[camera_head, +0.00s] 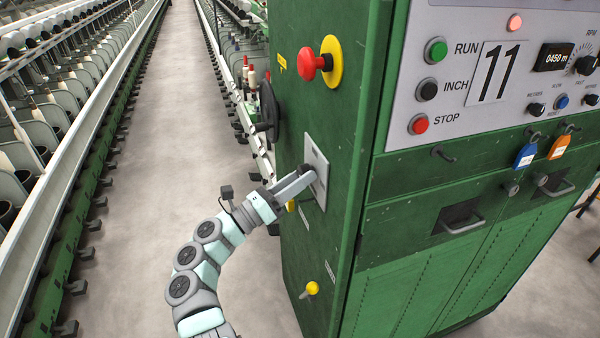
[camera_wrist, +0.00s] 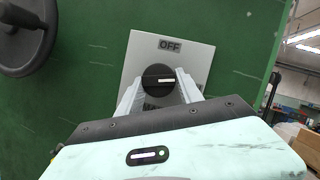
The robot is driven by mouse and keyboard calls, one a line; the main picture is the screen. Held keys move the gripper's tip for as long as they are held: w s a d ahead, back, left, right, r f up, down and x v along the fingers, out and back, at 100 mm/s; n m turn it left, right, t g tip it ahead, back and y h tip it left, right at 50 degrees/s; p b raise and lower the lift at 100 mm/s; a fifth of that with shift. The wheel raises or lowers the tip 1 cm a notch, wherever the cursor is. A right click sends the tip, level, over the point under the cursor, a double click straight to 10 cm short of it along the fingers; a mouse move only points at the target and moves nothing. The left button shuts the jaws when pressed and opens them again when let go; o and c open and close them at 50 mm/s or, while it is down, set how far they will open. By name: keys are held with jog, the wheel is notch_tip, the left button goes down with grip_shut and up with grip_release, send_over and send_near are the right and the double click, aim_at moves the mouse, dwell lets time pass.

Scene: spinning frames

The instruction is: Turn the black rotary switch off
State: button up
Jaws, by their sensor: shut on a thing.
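The black rotary switch (camera_wrist: 158,78) sits on a light grey square plate (camera_wrist: 200,62) on the green cabinet's side. A white mark on its face lies roughly level, toward the right in the wrist view. The word OFF is printed above the switch. Another label below it is mostly hidden by my gripper. My gripper (camera_wrist: 159,90) is shut on the switch, with one finger on each side of it. In the head view, my gripper (camera_head: 306,174) reaches the plate (camera_head: 318,158) from the left and largely hides the switch.
A black handwheel (camera_wrist: 22,38) is left of the plate. A red mushroom button (camera_head: 312,63) is above it, and a yellow-knobbed lever (camera_head: 312,288) below. The green cabinet (camera_head: 350,215) fills the right; the aisle floor (camera_head: 150,150) on the left is clear.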

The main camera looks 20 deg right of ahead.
jog(key=n+y+p, duration=0.1)
jog(key=n+p, duration=0.2)
jog(key=p, duration=0.2)
jog(key=r+n+t+y+p, duration=0.1)
jog(key=n+p, duration=0.3)
jog(key=p, duration=0.1)
jog(key=n+t+y+p, duration=0.1)
jog(key=n+p, duration=0.2)
jog(key=p, duration=0.2)
jog(key=shift+s+r+n+y, duration=0.15)
jog(key=shift+r+n+y, duration=0.1)
jog(key=shift+n+y, duration=0.15)
jog(key=n+y+p, duration=0.1)
jog(key=n+p, duration=0.2)
jog(key=p, duration=0.1)
jog(key=shift+f+n+g+y+p, duration=0.15)
jog(key=shift+n+g+y+p, duration=0.25)
jog(key=shift+n+p, duration=0.7)
jog(key=shift+f, duration=0.1)
jog(key=o, duration=1.1)
jog(key=shift+c, duration=0.2)
jog(key=shift+a, duration=0.1)
